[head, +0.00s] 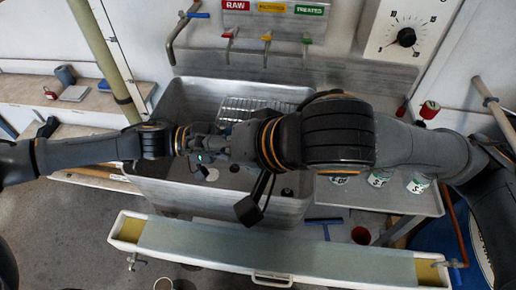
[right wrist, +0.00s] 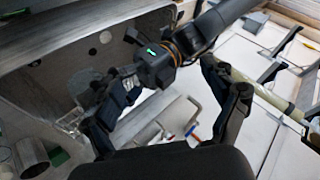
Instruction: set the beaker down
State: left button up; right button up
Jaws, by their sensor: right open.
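A clear, glassy shape that looks like the beaker (right wrist: 88,88) shows faintly in the right wrist view, beside the left one of my right gripper's fingers. I cannot tell whether anything touches it. In the head view the two grippers crowd together over the sink and hide it. My right gripper (right wrist: 172,82) is open, its two fingers spread apart. My left gripper (head: 205,148), with a green light, faces it closely; it shows in the right wrist view (right wrist: 152,66) between those fingers. Its fingertips are hidden or too small to read.
The metal sink (head: 165,108) lies below, with a wire rack (head: 255,104) at its back. Labelled containers (head: 418,183) stand on the right shelf. A long pale trough (head: 270,248) crosses the front. A metal cylinder (right wrist: 32,156) shows at lower left in the wrist view.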

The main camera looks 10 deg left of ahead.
jog(key=d+m+t+h, duration=0.1)
jog(key=d+t+h, duration=0.45)
jog(key=h, duration=0.25)
jog(key=shift+g, duration=0.35)
jog(key=x, duration=1.2)
jog(key=shift+w+d+r, duration=0.2)
jog(key=shift+w+d, duration=0.05)
jog(key=shift+d, duration=0.05)
jog(key=shift+c, duration=0.2)
jog(key=c, duration=1.1)
pick_arm(q)
jog(key=o, duration=1.3)
jog(key=shift+c, duration=0.2)
pick_arm(e)
jog(key=shift+c, duration=0.6)
pick_arm(q)
jog(key=shift+a, duration=0.15)
